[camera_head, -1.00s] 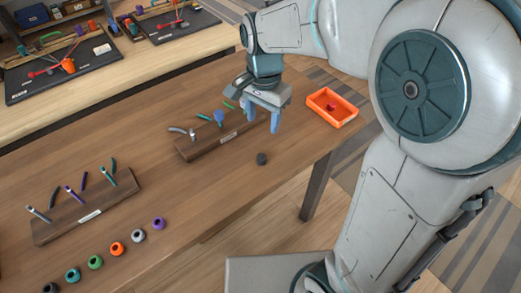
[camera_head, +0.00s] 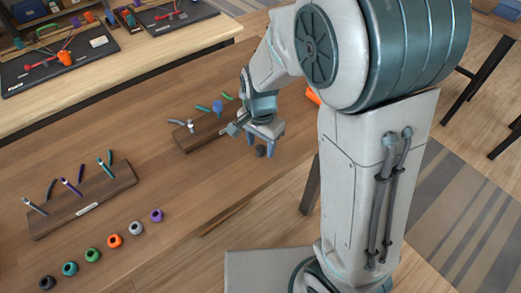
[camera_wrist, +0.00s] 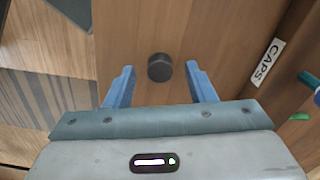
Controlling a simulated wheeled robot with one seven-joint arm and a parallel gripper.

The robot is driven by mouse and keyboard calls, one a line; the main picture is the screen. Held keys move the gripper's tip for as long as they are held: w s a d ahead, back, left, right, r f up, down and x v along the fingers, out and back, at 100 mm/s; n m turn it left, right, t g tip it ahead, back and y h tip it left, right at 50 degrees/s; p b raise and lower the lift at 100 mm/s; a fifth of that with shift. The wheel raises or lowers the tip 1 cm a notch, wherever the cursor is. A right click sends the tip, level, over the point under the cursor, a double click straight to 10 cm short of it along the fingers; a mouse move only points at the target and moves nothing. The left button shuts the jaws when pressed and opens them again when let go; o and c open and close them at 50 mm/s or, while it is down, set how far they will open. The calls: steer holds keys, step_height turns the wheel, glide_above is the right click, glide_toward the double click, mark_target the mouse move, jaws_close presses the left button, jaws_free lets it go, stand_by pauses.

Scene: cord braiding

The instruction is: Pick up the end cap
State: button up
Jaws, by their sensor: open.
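The end cap is a small dark cylinder. In the head view the end cap (camera_head: 261,151) stands on the wooden table near its front edge, partly hidden by a finger of my gripper (camera_head: 264,143). In the wrist view the end cap (camera_wrist: 160,67) sits ahead of the fingertips, roughly centred between them. My gripper (camera_wrist: 158,82) is open and empty, with its two blue fingers spread to either side of the cap. I cannot tell the exact height of the fingertips above the table.
A wooden rack (camera_head: 205,134) with several tools stands left of my gripper; a "CAPS" label (camera_wrist: 268,62) shows in the wrist view. Another rack (camera_head: 110,190) and a row of coloured spools (camera_head: 115,241) lie further left. An orange tray (camera_head: 312,96) is mostly hidden behind my arm.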

mark_target(261, 148)
steer(key=shift+f, duration=0.6)
steer(key=c, duration=1)
steer(key=shift+c, duration=0.2)
steer(key=shift+r, duration=0.1)
steer(key=shift+r, duration=0.65)
step_height(261, 148, up, 3)
steer(key=shift+p, duration=0.35)
steer(key=w+d+r, duration=0.4)
steer(key=d+r, duration=0.2)
steer(key=d, duration=0.4)
steer(key=shift+w+d+r, duration=0.25)
steer(key=shift+d+r, duration=0.05)
steer(key=shift+d, duration=0.1)
